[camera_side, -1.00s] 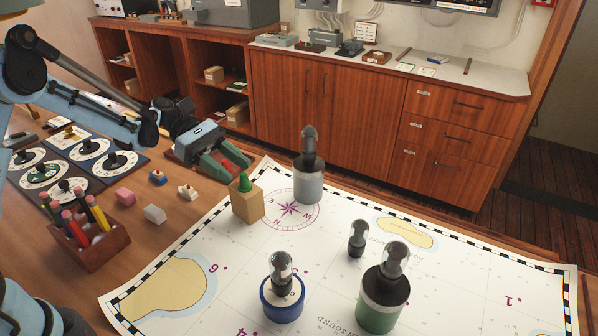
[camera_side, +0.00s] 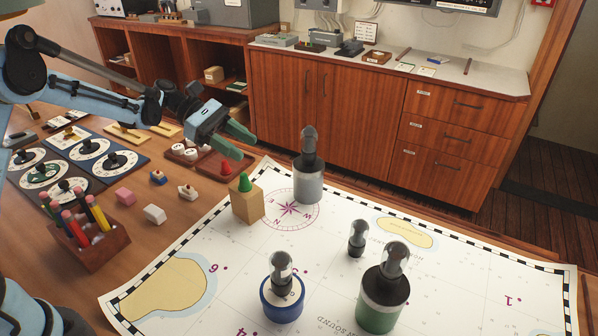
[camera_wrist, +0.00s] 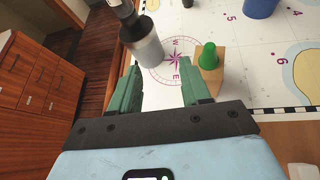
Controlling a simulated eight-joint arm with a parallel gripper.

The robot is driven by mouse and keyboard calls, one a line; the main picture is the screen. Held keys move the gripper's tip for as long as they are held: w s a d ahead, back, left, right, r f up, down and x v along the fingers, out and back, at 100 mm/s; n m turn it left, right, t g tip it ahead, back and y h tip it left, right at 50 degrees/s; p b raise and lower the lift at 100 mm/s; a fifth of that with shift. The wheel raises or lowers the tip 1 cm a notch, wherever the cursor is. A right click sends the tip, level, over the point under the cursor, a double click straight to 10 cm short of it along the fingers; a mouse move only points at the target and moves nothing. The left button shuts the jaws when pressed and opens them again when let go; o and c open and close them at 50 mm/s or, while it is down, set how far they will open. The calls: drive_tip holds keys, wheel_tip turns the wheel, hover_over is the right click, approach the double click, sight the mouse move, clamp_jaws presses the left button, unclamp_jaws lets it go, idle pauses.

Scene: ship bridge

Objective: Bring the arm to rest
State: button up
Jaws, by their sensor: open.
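My gripper (camera_side: 238,142) is raised above the table, near the far left corner of the chart. Its green fingers are apart with nothing between them, as the wrist view (camera_wrist: 160,82) also shows. Below it a red cone-shaped piece (camera_side: 227,167) stands on a dark red tray (camera_side: 204,171) with several white round pieces. To its right, a green cone-shaped piece (camera_side: 245,182) stands on a wooden block (camera_side: 247,205) at the chart's edge. A grey bottle-like holder with a dark top (camera_side: 308,184) stands beside the compass rose.
The chart (camera_side: 210,317) also bears a blue-based lamp (camera_side: 282,303), a green-based lamp (camera_side: 381,307) and a small dark lamp (camera_side: 357,240). A pencil box (camera_side: 92,249), small blocks (camera_side: 154,214) and dial plates (camera_side: 101,161) are at left. Cabinets (camera_side: 345,112) stand behind.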

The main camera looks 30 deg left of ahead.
drive_tip(key=w+d+r+t+y, duration=0.1)
drive_tip(key=w+d+t+y, duration=0.35)
drive_tip(key=w, duration=0.65)
drive_tip(key=w+d+r+m+t+y, duration=0.1)
drive_tip(key=w+d+r+t+y, duration=0.1)
drive_tip(key=w+d+r+t, duration=0.6)
drive_tip(key=s+a+r+m+g+y, duration=0.15)
drive_tip(key=s+m, duration=0.25)
drive_tip(key=s, duration=0.4)
drive_tip(key=s+a+r+m+g, duration=0.3)
drive_tip(key=s+m, duration=0.2)
drive_tip(key=s, duration=0.3)
drive_tip(key=s+a+f+m+g+y, duration=0.1)
drive_tip(key=s+a+f+m, duration=0.1)
drive_tip(key=s, duration=0.5)
drive_tip(key=s+a+f+m+g+y, duration=0.1)
drive_tip(key=s+a+f+m+y, duration=0.1)
drive_tip(key=s, duration=0.5)
drive_tip(key=s+a+f+m+g+y, duration=0.1)
drive_tip(key=s+a+f+m, duration=0.3)
drive_tip(key=s+f, duration=0.2)
drive_tip(key=shift+s+m, duration=0.3)
drive_tip(key=shift+s, duration=0.8)
drive_tip(key=shift+a, duration=0.1)
